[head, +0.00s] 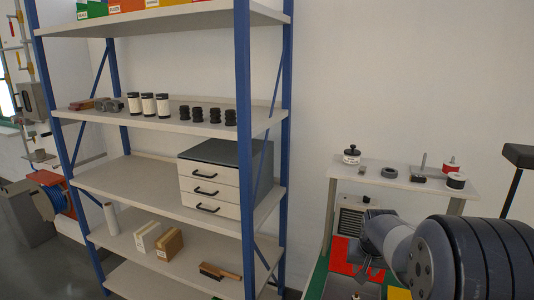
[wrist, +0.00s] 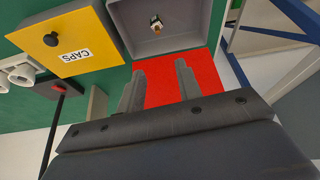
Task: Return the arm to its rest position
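My arm (head: 405,250) reaches in from the lower right of the head view. My gripper (wrist: 159,70) shows in the wrist view with its two grey fingers apart and nothing between them. The fingers are over a red patch (wrist: 205,75) of the green work surface (wrist: 30,115). In the head view the gripper (head: 368,268) is small and partly hidden by my arm, above the bench.
A grey tray (wrist: 190,45) holding a small item (wrist: 156,22) and a yellow CAPS box (wrist: 80,35) are near the fingers. Blue-framed shelves (head: 243,130) stand at left. A raised white shelf (head: 400,180) carries small parts behind my arm.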

